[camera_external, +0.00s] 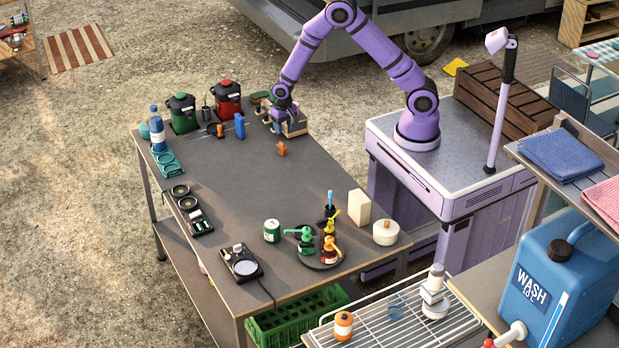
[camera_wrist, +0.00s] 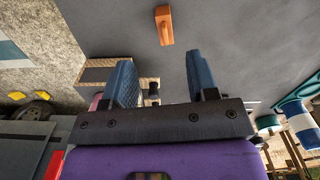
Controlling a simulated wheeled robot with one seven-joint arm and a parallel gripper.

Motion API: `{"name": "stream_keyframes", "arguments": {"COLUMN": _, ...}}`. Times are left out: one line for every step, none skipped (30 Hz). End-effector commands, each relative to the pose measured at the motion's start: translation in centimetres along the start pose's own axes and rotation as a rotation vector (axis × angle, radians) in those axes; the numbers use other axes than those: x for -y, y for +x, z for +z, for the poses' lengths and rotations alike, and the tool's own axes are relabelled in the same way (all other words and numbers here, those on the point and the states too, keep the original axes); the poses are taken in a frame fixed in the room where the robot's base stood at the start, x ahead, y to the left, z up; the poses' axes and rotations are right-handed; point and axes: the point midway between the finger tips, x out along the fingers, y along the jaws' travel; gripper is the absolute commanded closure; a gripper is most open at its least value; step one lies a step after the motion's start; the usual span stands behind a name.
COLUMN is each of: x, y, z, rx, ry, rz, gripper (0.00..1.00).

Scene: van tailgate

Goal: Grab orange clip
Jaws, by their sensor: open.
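The orange clip (camera_external: 282,149) lies on the dark grey table top (camera_external: 250,180), near the edge closest to my base. In the wrist view the orange clip (camera_wrist: 164,25) shows at the top centre, beyond my fingertips and apart from them. My gripper (camera_external: 281,119) is above a small wooden tray (camera_external: 298,128) at the table's far edge, a little behind the clip. In the wrist view my gripper (camera_wrist: 161,72) has its two blue fingers spread wide, with no object held between them. The tray's contents are partly hidden by my gripper.
A red canister (camera_external: 228,98), a green canister (camera_external: 182,113) and a blue upright item (camera_external: 239,126) stand left of my gripper. A smaller orange item (camera_external: 220,130) is near them. The table's middle is clear.

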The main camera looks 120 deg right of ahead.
Motion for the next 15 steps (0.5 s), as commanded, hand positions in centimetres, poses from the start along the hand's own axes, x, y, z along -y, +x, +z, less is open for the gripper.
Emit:
{"name": "stream_keyframes", "arguments": {"x": -0.1, "y": 0.5, "z": -0.1, "rx": 0.002, "ry": 0.007, "rz": 0.003, "gripper": 0.47}}
{"name": "stream_keyframes", "arguments": {"x": -0.1, "y": 0.7, "z": -0.2, "rx": 0.002, "ry": 0.009, "rz": 0.003, "gripper": 0.47}}
{"name": "stream_keyframes", "arguments": {"x": -0.1, "y": 1.1, "z": -0.2, "rx": 0.002, "ry": 0.011, "rz": 0.004, "gripper": 0.47}}
{"name": "stream_keyframes", "arguments": {"x": -0.1, "y": 1.5, "z": -0.2, "rx": 0.003, "ry": 0.012, "rz": 0.004, "gripper": 0.47}}
{"name": "stream_keyframes", "arguments": {"x": -0.2, "y": 1.9, "z": -0.2, "rx": 0.003, "ry": 0.011, "rz": 0.005, "gripper": 0.47}}
{"name": "stream_keyframes", "arguments": {"x": -0.2, "y": 2.5, "z": -0.2, "rx": 0.004, "ry": 0.011, "rz": 0.005, "gripper": 0.47}}
{"name": "stream_keyframes", "arguments": {"x": -0.2, "y": 3.0, "z": -0.2, "rx": 0.003, "ry": 0.011, "rz": 0.005, "gripper": 0.47}}
{"name": "stream_keyframes", "arguments": {"x": -0.2, "y": 3.5, "z": -0.2, "rx": 0.003, "ry": 0.011, "rz": 0.005, "gripper": 0.47}}
{"name": "stream_keyframes", "arguments": {"x": -0.2, "y": 4.0, "z": -0.3, "rx": 0.003, "ry": 0.011, "rz": 0.005, "gripper": 0.47}}
{"name": "stream_keyframes", "arguments": {"x": -0.1, "y": 4.4, "z": -0.3, "rx": 0.003, "ry": 0.011, "rz": 0.005, "gripper": 0.47}}
{"name": "stream_keyframes", "arguments": {"x": -0.1, "y": 4.8, "z": -0.3, "rx": 0.002, "ry": 0.011, "rz": 0.004, "gripper": 0.47}}
{"name": "stream_keyframes", "arguments": {"x": -0.1, "y": 5.2, "z": -0.3, "rx": 0.002, "ry": 0.011, "rz": 0.004, "gripper": 0.47}}
{"name": "stream_keyframes", "arguments": {"x": -0.1, "y": 5.5, "z": -0.3, "rx": 0.002, "ry": 0.011, "rz": 0.004, "gripper": 0.47}}
{"name": "stream_keyframes", "arguments": {"x": -0.1, "y": 5.7, "z": -0.3, "rx": 0.002, "ry": 0.011, "rz": 0.003, "gripper": 0.47}}
{"name": "stream_keyframes", "arguments": {"x": -0.1, "y": 5.9, "z": -0.3, "rx": 0.002, "ry": 0.011, "rz": 0.003, "gripper": 0.47}}
